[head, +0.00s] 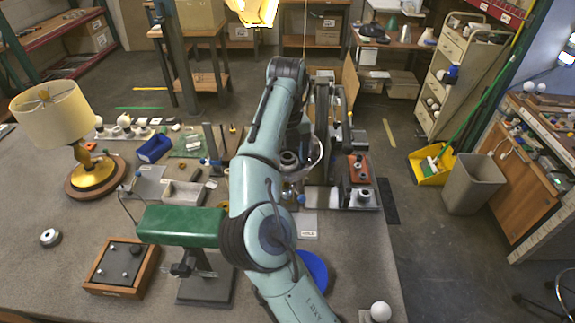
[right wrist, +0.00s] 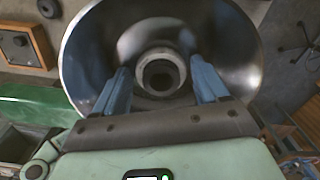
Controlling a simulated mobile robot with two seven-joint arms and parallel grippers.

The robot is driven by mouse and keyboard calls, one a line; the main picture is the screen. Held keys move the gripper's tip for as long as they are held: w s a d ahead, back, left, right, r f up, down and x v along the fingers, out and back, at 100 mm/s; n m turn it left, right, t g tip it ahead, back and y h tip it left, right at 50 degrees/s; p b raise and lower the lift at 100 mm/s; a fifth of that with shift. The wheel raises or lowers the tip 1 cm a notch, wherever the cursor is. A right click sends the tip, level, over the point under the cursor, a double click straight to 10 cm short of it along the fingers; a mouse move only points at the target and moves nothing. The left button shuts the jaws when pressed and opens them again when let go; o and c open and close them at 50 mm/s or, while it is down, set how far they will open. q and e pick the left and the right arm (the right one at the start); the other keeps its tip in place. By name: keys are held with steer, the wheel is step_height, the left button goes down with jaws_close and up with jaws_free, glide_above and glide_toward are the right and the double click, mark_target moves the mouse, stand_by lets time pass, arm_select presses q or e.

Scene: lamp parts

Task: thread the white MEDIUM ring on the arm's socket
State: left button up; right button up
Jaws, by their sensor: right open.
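In the right wrist view a shiny metal bowl-shaped shade (right wrist: 85,65) fills the upper middle. At its centre a pale ring (right wrist: 160,57) surrounds a dark round opening, which looks like the socket (right wrist: 160,76). I cannot tell the ring's size class or how deep it sits. My right gripper (right wrist: 161,88) is open, its two blue fingers either side of the ring, with gaps between. In the head view my right arm reaches over the bench and hides most of the gripper; part of the shade (head: 316,152) shows beside it. My left gripper is not in view.
A cream-shaded lamp (head: 55,115), a small ring-like part (head: 50,237) and a wooden box (head: 122,266) stand at left. A blue disc (head: 314,268) and white ball (head: 380,311) are nearby.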

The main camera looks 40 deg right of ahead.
steer(key=n, duration=0.8)
steer(key=c, duration=1.2)
steer(key=m, duration=0.4)
steer(key=shift+f, duration=0.1)
steer(key=o, duration=1.5)
steer(key=shift+m, duration=0.6)
step_height(320, 180, up, 6)
steer(key=shift+r, duration=0.85)
